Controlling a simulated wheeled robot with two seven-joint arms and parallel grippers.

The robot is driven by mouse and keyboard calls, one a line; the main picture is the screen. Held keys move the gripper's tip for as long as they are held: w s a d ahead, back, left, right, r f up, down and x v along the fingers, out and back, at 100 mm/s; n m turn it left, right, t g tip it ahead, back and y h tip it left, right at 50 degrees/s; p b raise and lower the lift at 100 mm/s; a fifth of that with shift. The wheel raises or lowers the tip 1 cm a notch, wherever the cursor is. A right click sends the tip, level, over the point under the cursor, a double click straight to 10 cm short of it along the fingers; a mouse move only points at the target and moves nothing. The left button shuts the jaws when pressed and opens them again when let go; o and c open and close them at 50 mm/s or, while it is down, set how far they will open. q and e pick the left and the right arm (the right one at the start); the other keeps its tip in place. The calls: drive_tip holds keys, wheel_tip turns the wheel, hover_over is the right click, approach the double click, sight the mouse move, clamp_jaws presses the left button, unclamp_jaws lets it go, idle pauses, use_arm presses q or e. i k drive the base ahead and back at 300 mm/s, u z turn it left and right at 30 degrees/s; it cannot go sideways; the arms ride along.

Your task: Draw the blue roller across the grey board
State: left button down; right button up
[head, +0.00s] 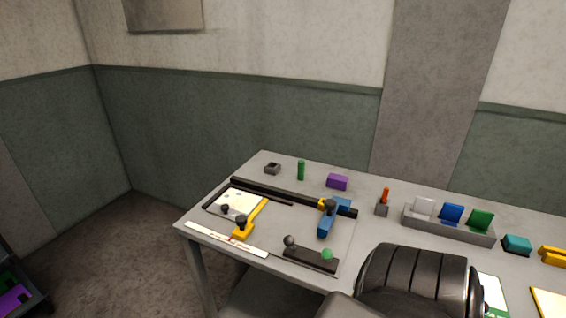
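The blue roller (334,218) stands at the right part of the grey board (287,224), at the right end of a long black rail (270,190). It has a dark knob on top and a small yellow part at its left. A white sheet with dark spots (232,202) lies on the left part of the board. A yellow bar with a black knob (256,214) lies beside the sheet, on its right. Neither of my grippers shows; one dark ribbed part of my arm fills the lower right and hides part of the table.
A white ruler strip (222,238) lies along the front edge. A dark base with a green ball (310,259) stands at the board's front right. A purple block (337,182) and green cylinder (301,170) stand behind the rail. A grey rack (450,232) holds coloured plates at right.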

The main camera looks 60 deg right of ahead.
sight(331, 206)
drive_tip(key=i, duration=0.7)
drive_tip(key=z, duration=2.6)
drive_tip(key=i, duration=0.4)
drive_tip(key=k, duration=0.45)
drive_tip(key=u, duration=0.4)
